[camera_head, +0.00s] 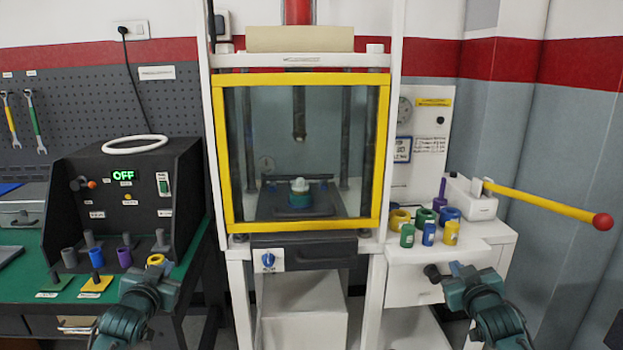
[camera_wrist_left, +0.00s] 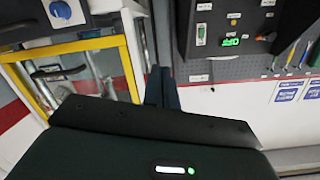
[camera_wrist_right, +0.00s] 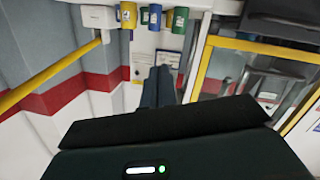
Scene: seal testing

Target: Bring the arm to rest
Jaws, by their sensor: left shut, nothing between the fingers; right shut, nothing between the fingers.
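My left gripper (camera_head: 150,275) is at the lower left of the head view, in front of the green table edge, shut and empty. Its fingers (camera_wrist_left: 162,88) are together in the left wrist view. My right gripper (camera_head: 461,270) is at the lower right of the head view, in front of the white side table, shut and empty. Its fingers (camera_wrist_right: 158,87) are together in the right wrist view. Neither gripper visibly holds anything.
A press with a yellow-framed window (camera_head: 232,150) stands in the middle, with a part (camera_head: 299,192) inside. A black control box (camera_head: 125,195) reading OFF is at left. Several coloured cylinders (camera_head: 407,234) stand on the white table (camera_head: 490,230). A yellow lever (camera_head: 545,202) extends right.

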